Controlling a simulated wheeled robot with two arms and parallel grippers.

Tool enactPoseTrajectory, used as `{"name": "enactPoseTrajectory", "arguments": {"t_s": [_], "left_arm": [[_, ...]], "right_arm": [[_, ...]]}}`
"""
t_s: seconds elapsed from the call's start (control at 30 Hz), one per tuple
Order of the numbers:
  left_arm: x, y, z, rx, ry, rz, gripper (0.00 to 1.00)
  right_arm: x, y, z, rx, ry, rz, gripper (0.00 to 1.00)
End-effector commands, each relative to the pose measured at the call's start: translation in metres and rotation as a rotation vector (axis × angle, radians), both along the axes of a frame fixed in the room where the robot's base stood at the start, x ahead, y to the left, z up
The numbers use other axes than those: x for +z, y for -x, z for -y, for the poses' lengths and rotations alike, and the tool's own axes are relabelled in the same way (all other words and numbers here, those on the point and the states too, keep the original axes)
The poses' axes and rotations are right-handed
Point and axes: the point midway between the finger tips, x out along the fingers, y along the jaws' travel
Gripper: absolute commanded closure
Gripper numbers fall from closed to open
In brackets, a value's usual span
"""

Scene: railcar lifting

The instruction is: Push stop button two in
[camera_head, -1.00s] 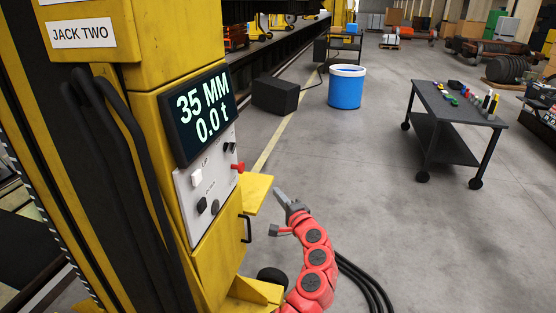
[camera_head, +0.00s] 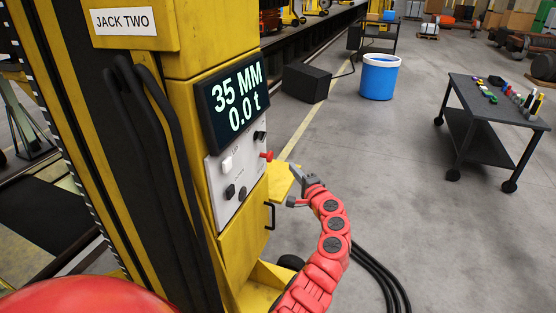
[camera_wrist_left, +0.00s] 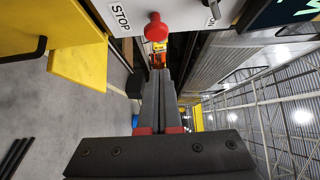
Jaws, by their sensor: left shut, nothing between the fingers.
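The red stop button (camera_head: 266,156) stands out from the right side of the light grey control panel (camera_head: 226,202) on jack two (camera_head: 218,50). In the left wrist view the button (camera_wrist_left: 156,27) is a round red knob on a short stem, beside the word STOP. My left gripper (camera_head: 296,170) is shut and empty, just right of the button and slightly lower in the head view. In the left wrist view its closed fingertips (camera_wrist_left: 159,72) sit below the knob in the picture, with a gap showing. My right gripper is not in view.
A display (camera_head: 235,103) above the panel reads 35 MM and 0.0 t. A yellow shelf (camera_head: 281,181) juts out below the button, close to my gripper. Black cables (camera_head: 375,272) lie on the floor. A cart (camera_head: 480,115) and blue bin (camera_head: 380,78) stand farther off.

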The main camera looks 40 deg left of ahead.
Motion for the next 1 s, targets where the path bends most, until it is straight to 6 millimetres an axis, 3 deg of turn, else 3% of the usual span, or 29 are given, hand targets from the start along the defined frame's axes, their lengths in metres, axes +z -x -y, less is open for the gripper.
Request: {"name": "enactPoseTrajectory", "arguments": {"t_s": [0.27,0.5,1.0], "left_arm": [[-0.002,-0.019,-0.034,0.004,0.004,-0.003,1.00],[0.001,-0.012,-0.065,0.001,0.000,-0.004,1.00],[-0.002,-0.010,-0.073,-0.001,0.001,-0.002,1.00]], "right_arm": [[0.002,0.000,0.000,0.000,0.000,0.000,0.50],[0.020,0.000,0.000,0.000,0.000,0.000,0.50],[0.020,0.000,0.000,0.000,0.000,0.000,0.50]]}}
